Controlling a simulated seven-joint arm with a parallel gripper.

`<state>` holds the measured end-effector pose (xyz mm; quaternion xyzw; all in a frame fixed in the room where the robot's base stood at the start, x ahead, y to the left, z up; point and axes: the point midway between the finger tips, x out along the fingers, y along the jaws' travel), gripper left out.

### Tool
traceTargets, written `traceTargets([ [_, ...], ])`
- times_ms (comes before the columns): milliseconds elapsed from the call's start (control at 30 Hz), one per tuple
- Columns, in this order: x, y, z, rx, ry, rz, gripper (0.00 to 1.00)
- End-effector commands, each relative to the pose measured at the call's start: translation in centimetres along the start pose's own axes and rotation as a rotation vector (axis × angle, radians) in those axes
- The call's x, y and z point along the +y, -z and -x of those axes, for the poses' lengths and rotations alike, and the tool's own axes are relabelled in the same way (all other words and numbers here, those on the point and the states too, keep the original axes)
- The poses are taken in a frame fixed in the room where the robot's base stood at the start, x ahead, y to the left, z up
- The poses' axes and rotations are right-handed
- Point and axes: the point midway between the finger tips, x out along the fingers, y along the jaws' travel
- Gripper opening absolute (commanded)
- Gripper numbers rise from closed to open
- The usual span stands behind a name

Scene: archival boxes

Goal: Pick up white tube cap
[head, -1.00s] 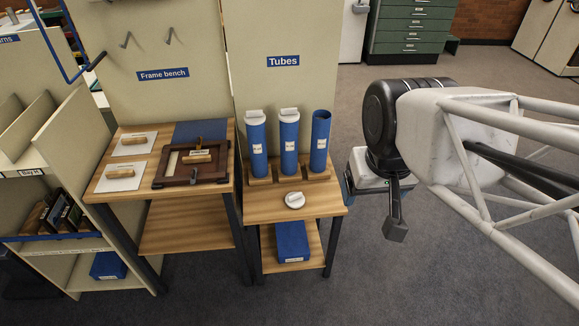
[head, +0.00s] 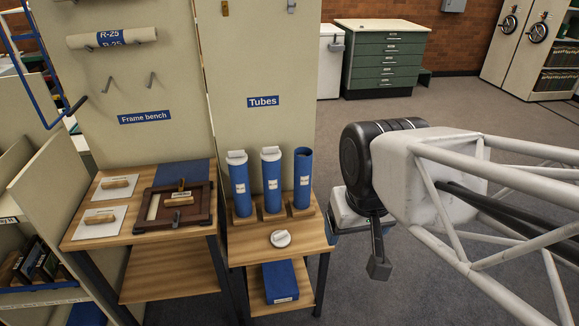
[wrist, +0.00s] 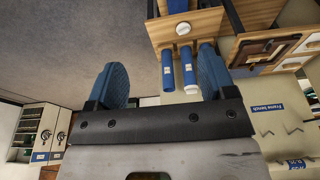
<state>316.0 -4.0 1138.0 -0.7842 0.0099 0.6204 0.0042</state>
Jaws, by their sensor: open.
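The white tube cap (head: 280,238) lies on the wooden top of the tube stand (head: 250,250), in front of the upright blue tubes. It also shows in the wrist view (wrist: 183,28), near the top. Two blue tubes (head: 239,185) (head: 272,183) carry white caps. The right tube (head: 303,180) has an open top. My gripper (wrist: 160,85) is open and empty, its two blue fingers spread wide in the wrist view. In the head view my gripper hangs to the right of the stand, apart from the cap, with its fingers mostly hidden.
The frame bench (head: 90,232) with a dark frame (head: 172,208) and wood-handled tools stands left of the tubes. A blue box (head: 281,282) sits on the lower shelf. A tall panel (head: 262,60) rises behind the tubes. Carpeted floor to the right is free.

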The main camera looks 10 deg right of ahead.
Motion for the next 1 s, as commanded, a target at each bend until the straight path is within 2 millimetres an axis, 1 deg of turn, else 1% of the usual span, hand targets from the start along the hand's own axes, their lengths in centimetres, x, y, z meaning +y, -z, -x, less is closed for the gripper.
traceTargets([
  [267, 0.0, 0.0, 0.0, 0.0, 0.0, 0.0, 0.77],
  [367, 0.0, 0.0, 0.0, 0.0, 0.0, 0.0, 0.9],
  [400, 0.0, 0.0, 0.0, 0.0, 0.0, 0.0, 0.96],
  [433, 0.0, 0.0, 0.0, 0.0, 0.0, 0.0, 1.0],
  [767, 0.0, 0.2, -0.1, -0.002, 0.0, 0.008, 1.0],
  [867, -0.1, 0.8, -0.3, -0.004, 0.001, 0.03, 1.0],
  [1000, -0.2, 2.3, -0.9, -0.014, 0.002, 0.088, 1.0],
])
